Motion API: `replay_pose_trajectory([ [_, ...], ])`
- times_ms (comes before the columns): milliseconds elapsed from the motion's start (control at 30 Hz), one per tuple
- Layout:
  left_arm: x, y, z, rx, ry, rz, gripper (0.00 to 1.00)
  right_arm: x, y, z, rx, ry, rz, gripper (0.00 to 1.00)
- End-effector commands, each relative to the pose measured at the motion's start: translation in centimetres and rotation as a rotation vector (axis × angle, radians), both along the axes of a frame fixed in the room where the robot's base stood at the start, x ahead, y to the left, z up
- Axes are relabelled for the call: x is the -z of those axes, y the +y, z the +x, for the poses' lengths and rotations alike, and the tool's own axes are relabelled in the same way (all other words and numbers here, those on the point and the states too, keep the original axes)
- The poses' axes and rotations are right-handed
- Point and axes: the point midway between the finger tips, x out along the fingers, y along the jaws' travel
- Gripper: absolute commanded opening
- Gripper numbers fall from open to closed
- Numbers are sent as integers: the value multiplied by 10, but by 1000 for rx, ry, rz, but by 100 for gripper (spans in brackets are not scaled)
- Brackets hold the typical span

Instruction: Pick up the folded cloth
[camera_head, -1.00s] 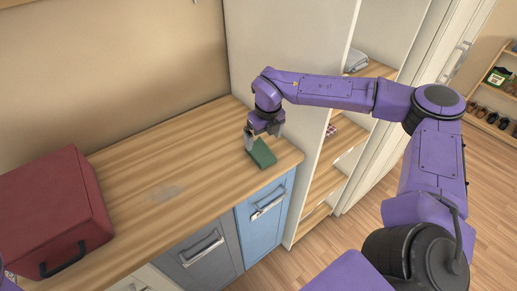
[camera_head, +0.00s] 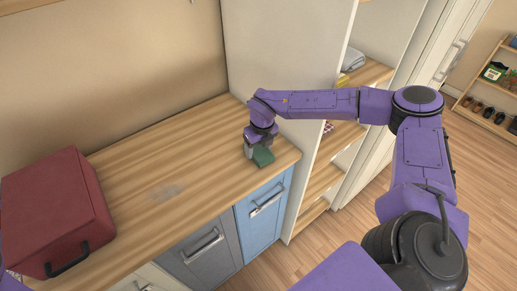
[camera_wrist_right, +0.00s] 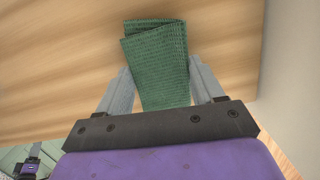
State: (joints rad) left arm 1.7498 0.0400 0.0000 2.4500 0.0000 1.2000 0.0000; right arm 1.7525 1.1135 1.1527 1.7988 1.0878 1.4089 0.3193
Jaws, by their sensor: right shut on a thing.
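The folded cloth (camera_head: 262,156) is green and lies at the right end of the wooden counter, near its front edge. In the right wrist view the green cloth (camera_wrist_right: 158,62) sits between the two grey fingers, its far part sticking out past the tips. My right gripper (camera_head: 256,151) is shut on the cloth, pointing down at counter height. Whether the cloth touches the counter is hard to tell. My left gripper is not in view; only a sliver of purple shows at the left edge of the head view.
A red case (camera_head: 55,212) with a dark handle stands at the counter's left. A grey smudge (camera_head: 167,192) marks the middle of the counter (camera_head: 190,150), otherwise clear. A tall white panel (camera_head: 290,60) and open shelves (camera_head: 325,180) stand right of it.

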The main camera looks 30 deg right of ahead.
Motion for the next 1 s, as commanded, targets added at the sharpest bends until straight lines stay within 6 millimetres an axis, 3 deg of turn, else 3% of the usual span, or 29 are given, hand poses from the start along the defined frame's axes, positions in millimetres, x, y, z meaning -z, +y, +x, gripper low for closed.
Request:
replay_pose_trajectory([
  [167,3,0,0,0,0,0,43,-10,0,1,-1,-3,0,38],
  [300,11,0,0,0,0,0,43,-36,0,-3,0,-7,2,38],
  [500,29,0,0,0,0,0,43,-90,-2,-51,0,-10,3,38],
  [733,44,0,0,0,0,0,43,-117,-5,-114,1,-6,3,38],
  [1000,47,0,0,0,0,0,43,-130,-6,-140,-1,-1,1,38],
])
